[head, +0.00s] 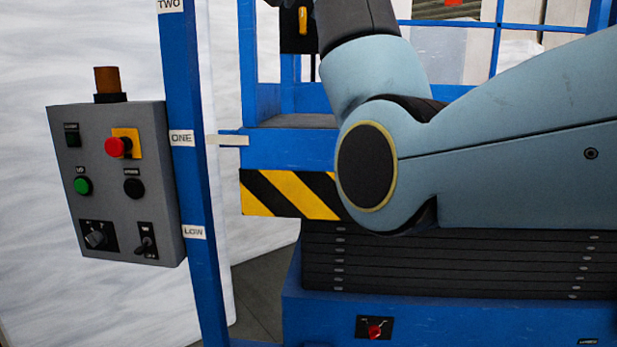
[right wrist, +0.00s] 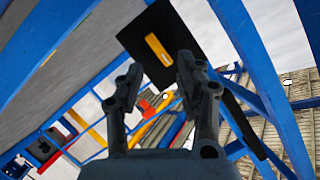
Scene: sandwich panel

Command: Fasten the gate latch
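The gate latch shows as a yellow bar (head: 303,20) on a black plate (head: 288,43) at the top of the head view, on the blue gate frame and partly hidden by my right arm. In the right wrist view the yellow bar (right wrist: 158,49) lies tilted on the black plate, just beyond the fingertips. My right gripper (right wrist: 160,68) is open and empty, its fingers apart on either side below the bar. I see no contact with the latch. My left gripper is not in view.
A grey control box (head: 115,185) with a red button and amber lamp hangs on a blue post (head: 187,110) at left. A blue lift platform with a striped edge (head: 285,194) stands behind my right arm. Blue rails (right wrist: 262,75) surround the right gripper.

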